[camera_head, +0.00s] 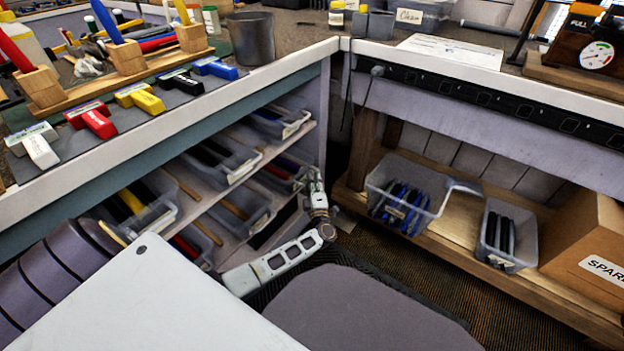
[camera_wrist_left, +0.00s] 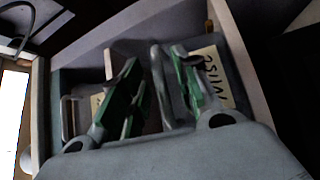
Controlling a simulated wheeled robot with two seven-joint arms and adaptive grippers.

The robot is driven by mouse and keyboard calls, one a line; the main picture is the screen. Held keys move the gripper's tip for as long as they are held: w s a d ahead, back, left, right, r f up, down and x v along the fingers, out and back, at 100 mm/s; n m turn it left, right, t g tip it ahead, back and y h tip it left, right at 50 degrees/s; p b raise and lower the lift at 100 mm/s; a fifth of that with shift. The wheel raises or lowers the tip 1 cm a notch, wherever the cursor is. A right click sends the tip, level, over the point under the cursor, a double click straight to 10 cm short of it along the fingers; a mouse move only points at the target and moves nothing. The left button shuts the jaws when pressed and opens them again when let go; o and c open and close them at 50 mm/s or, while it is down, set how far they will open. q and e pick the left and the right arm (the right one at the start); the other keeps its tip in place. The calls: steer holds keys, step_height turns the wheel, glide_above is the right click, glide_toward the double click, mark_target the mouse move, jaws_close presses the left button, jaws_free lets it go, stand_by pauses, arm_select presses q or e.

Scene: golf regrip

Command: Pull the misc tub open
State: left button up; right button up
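The misc tub shows in the left wrist view as a grey translucent front with a cream label (camera_wrist_left: 208,75) whose writing appears turned over and reads like MISC. Its looped handle (camera_wrist_left: 160,85) stands out toward the camera. My left gripper (camera_wrist_left: 155,62) has green-padded fingers spread on either side of the handle, with a visible gap; contact is unclear. In the head view my left gripper (camera_head: 315,183) is at the right end of the lower shelf, close to a clear tub (camera_head: 284,174). That tub's label is not readable there. My right gripper is not in view.
Other clear tubs (camera_head: 228,160) line the shelves under the left bench. The bench leg (camera_head: 322,115) stands close to my gripper. A tub of blue items (camera_head: 408,195), a smaller tub (camera_head: 507,238) and a cardboard box (camera_head: 590,240) sit on the right low shelf.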

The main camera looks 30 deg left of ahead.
arm_select(q)
steer(key=shift+b+x, duration=0.35)
steer(key=shift+x, duration=0.95)
jaws_close()
